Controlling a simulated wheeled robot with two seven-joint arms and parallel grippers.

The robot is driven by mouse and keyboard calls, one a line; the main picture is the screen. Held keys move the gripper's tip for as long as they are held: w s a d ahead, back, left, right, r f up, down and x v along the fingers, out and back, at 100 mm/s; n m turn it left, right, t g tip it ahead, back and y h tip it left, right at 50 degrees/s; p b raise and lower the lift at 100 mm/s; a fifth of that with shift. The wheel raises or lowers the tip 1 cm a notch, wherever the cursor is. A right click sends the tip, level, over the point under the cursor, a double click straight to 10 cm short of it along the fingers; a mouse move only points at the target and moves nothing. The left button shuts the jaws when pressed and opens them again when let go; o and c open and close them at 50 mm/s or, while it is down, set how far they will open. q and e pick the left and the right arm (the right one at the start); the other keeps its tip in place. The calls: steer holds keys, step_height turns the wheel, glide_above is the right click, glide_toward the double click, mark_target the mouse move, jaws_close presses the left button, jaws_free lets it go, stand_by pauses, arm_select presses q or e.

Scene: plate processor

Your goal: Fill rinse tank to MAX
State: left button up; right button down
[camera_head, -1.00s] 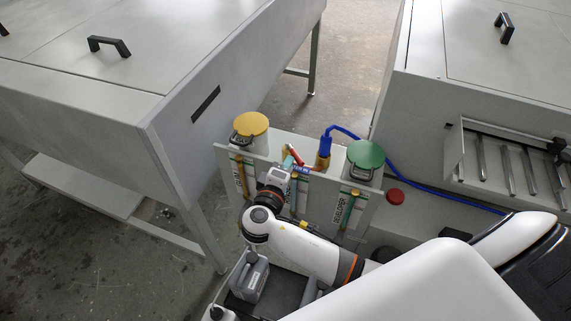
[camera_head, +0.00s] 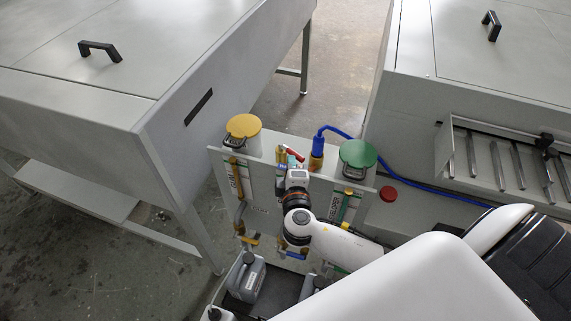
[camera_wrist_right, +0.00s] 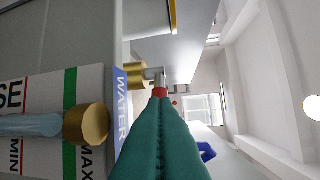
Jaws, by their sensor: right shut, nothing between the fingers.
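The rinse gauge (camera_wrist_right: 42,126) shows sideways at the left of the right wrist view, with MIN and MAX marks and a pale blue tube. Its brass fitting (camera_wrist_right: 87,125) lies near MAX; the exact liquid level is unclear. A blue WATER label (camera_wrist_right: 122,110) is beside it. My right gripper (camera_wrist_right: 160,100) is shut, its teal fingers together with nothing between them. In the head view, my right gripper (camera_head: 297,169) is at the middle of the panel, close to a red lever (camera_head: 294,154); contact is unclear. My left gripper is not in view.
A yellow-lidded container (camera_head: 243,126) and a green-lidded container (camera_head: 359,153) stand behind the panel. A blue hose (camera_head: 345,131) runs right. A grey canister (camera_head: 247,277) stands below the panel. Large grey machines (camera_head: 85,82) flank the panel.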

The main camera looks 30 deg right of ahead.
mark_target(303, 159)
steer(key=d+n+y, duration=0.1)
steer(key=n+t+y, duration=0.1)
steer(key=y, duration=0.1)
steer(key=d+n+y+b, duration=0.1)
steer(key=y, duration=0.1)
steer(key=shift+d+f+n, duration=0.1)
steer(key=shift+d+n, duration=0.2)
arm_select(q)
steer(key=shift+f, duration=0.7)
arm_select(e)
steer(key=shift+w+d, duration=0.1)
steer(key=shift+d, duration=0.35)
